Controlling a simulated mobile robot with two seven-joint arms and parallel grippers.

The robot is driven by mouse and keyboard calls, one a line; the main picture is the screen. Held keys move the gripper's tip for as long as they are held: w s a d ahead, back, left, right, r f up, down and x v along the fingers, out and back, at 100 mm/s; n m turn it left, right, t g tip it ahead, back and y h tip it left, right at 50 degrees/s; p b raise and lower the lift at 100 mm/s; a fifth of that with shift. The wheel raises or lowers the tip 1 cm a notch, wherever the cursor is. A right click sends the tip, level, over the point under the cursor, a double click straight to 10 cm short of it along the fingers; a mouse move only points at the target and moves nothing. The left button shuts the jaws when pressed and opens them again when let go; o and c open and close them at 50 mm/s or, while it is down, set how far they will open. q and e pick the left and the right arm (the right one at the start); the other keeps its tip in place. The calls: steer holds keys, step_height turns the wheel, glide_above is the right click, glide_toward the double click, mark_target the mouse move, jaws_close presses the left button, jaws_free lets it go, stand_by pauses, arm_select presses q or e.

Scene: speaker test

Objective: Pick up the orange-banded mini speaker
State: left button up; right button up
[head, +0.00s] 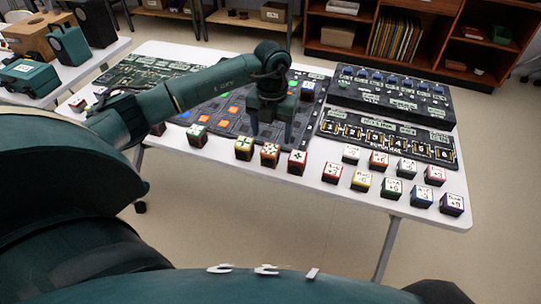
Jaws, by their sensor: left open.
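Several small cubes with white, marked tops and coloured sides stand along the table's front edge. One cube with orange-looking sides (270,156) stands just in front of my left gripper (271,130). Another orange-looking cube (379,162) stands in the back row of the right-hand group. I cannot tell for sure which of them is the orange-banded mini speaker. My left gripper is open and empty, fingers pointing down over the front part of a dark panel. It looks apart from the cubes. My right gripper is not in view.
A dark panel with coloured squares (222,118) lies under my left gripper. A numbered board (388,137) and a raised black console (392,95) stand to the right.

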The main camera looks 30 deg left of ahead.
mark_target(269, 151)
arm_select(q)
step_height(269, 151, down, 4)
steer(key=shift+r, duration=0.2)
steer(key=shift+s+a+f+p, duration=0.1)
steer(key=shift+s+f+p, duration=0.1)
steer(key=shift+f, duration=1.2)
steer(key=shift+s+f+p, duration=0.1)
steer(key=shift+s+f, duration=0.05)
steer(key=shift+f, duration=1.2)
steer(key=shift+c, duration=0.2)
steer(key=shift+r, duration=0.1)
steer(key=c, duration=1.1)
